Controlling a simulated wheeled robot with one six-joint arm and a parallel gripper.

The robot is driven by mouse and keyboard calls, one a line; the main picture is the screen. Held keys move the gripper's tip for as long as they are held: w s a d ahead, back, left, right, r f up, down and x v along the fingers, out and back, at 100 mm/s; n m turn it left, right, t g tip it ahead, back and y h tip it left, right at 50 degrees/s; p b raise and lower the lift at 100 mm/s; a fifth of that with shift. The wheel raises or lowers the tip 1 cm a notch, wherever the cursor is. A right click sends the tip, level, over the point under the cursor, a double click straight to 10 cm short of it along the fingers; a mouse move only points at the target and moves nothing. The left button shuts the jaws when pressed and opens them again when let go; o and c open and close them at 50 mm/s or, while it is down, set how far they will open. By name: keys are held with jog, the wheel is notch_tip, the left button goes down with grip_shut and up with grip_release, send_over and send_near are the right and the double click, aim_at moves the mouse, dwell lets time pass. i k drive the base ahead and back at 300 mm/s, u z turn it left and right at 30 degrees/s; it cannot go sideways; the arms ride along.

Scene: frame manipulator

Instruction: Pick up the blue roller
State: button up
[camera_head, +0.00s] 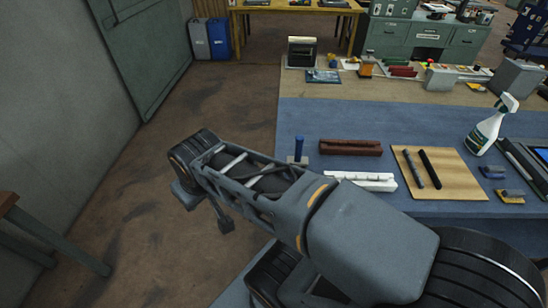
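A small upright blue cylinder with a grey base (299,145) stands on the blue-topped workbench (300,116), near its left edge. It looks like the blue roller, though it is small in this view. My arm reaches from the lower right toward the upper left, in front of the bench. Its wrist end (193,153) is over the floor, left of the bench and well apart from the blue cylinder. Small dark parts hang below the wrist, but I cannot make out the fingertips or anything held.
Close to the cylinder are a dark red block (350,147) and a white grooved piece (360,180). A wooden board (460,180) with two dark rods, a spray bottle (492,125) and small blue-handled items (493,172) are farther right. Bench surface behind the cylinder is clear.

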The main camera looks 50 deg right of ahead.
aim_at(298, 160)
jog(key=u, duration=0.15)
jog(key=k, duration=0.95)
jog(key=z, duration=0.9)
jog(key=i, duration=0.5)
